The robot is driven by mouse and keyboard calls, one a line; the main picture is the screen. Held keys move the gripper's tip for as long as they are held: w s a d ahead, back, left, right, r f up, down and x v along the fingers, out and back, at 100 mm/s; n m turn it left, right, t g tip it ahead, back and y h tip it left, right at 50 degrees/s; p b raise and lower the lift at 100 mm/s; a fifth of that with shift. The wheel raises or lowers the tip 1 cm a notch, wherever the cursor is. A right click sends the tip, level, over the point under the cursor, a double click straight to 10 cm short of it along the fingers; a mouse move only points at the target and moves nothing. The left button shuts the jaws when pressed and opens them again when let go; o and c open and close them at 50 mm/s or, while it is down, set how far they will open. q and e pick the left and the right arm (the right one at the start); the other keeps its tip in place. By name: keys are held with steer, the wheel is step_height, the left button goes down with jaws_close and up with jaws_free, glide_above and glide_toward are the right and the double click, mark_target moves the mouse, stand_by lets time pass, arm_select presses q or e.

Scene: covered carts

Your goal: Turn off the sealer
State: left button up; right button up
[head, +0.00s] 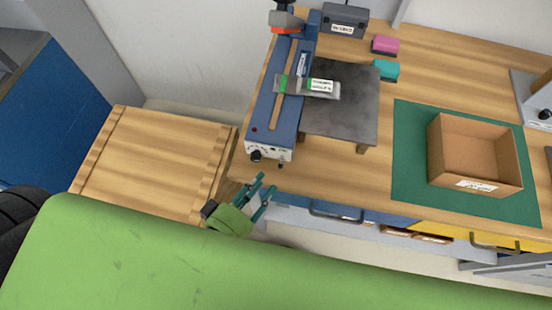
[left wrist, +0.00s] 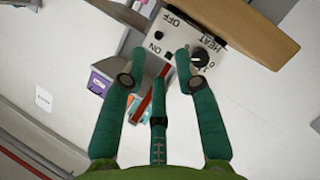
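The blue sealer (head: 262,113) stands along the left edge of the wooden workbench, its white control panel (head: 268,153) facing the front. In the left wrist view the sealer's panel (left wrist: 186,35) shows OFF and ON labels and a black knob (left wrist: 201,58) by the HEAT label. I cannot tell the switch position. A silver pouch with green bands (head: 310,87) lies across the sealer and its grey side plate (head: 345,115). My left gripper (head: 267,184) is open and empty just in front of and below the panel; its teal fingers (left wrist: 153,75) appear apart from it. My right gripper is not in view.
A green mat (head: 408,150) with an open cardboard box (head: 475,152) lies on the bench's right. Pink (head: 385,45) and teal (head: 385,69) blocks and a dark grey labelled box (head: 346,20) stand behind. A lower wooden surface (head: 150,160) at left is clear.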

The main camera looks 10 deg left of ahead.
mark_target(281, 162)
arm_select(q)
steer(key=p+x, duration=0.1)
steer(key=x, duration=0.5)
steer(key=shift+w+d+f+p, duration=0.15)
steer(key=shift+w+p, duration=0.15)
jaws_close()
